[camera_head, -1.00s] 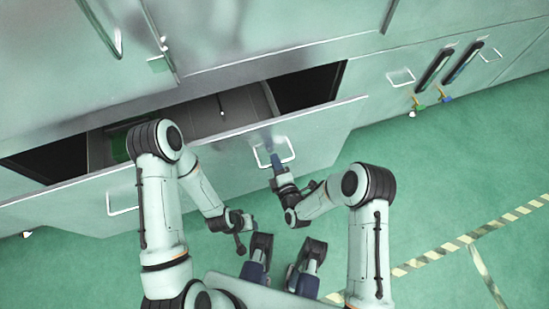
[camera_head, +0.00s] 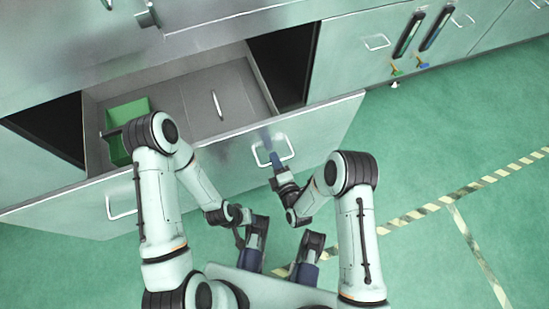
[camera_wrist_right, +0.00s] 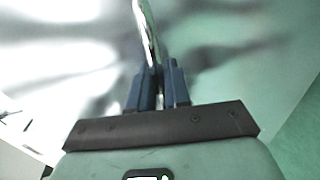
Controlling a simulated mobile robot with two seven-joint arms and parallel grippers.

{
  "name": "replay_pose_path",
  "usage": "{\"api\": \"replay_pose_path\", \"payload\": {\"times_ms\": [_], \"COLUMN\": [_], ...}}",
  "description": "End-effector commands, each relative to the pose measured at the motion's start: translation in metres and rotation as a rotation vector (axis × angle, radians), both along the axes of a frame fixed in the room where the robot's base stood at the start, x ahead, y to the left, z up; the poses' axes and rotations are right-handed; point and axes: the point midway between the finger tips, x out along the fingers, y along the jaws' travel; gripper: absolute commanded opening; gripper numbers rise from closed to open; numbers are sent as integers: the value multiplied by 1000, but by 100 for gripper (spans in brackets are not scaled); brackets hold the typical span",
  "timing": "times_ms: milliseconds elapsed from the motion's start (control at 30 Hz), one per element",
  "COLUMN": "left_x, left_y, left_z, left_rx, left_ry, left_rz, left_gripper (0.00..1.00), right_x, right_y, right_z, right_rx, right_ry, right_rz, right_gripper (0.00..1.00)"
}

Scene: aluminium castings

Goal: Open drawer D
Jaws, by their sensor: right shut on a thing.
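A wide metal drawer (camera_head: 325,125) stands pulled out from the cabinet, its inside open to view; no letter on it can be read. Its front has a right loop handle (camera_head: 257,154) and a left loop handle (camera_head: 112,210). My right gripper (camera_head: 277,150) is at the right handle. In the right wrist view its blue fingers (camera_wrist_right: 158,90) are shut on the thin bright handle bar (camera_wrist_right: 148,35).
Inside the drawer are a green bin (camera_head: 125,112) at the left and a thin light bar (camera_head: 217,104) on the grey bottom. More closed fronts with handles (camera_head: 377,42) run to the right. The green floor (camera_head: 460,125) at the right is clear, with striped tape (camera_head: 500,172).

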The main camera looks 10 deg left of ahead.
Motion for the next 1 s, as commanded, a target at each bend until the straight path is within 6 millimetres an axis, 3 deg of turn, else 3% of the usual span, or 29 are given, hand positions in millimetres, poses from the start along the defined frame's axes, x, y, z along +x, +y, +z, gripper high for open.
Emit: {"api": "replay_pose_path", "payload": {"times_ms": [567, 600, 633, 1000], "left_x": [-2, -2, -2, -2], "left_y": [-1, -1, -1, -1], "left_z": [1, 1, 1, 2], "left_rx": [-2, -2, -2, -3], "left_ry": [5, 5, 5, 7], "left_rz": [-3, -2, -2, -3], "left_gripper": [43, 43, 43, 43], "right_x": [-3, -3, -3, -6], "right_y": [-2, -2, -2, -4], "right_z": [0, 0, 0, 1], "right_rx": [0, 0, 0, 1], "right_ry": [-1, -1, -1, -1], "right_rz": [-1, -1, -1, 0], "right_gripper": [0, 21, 29, 29]}}
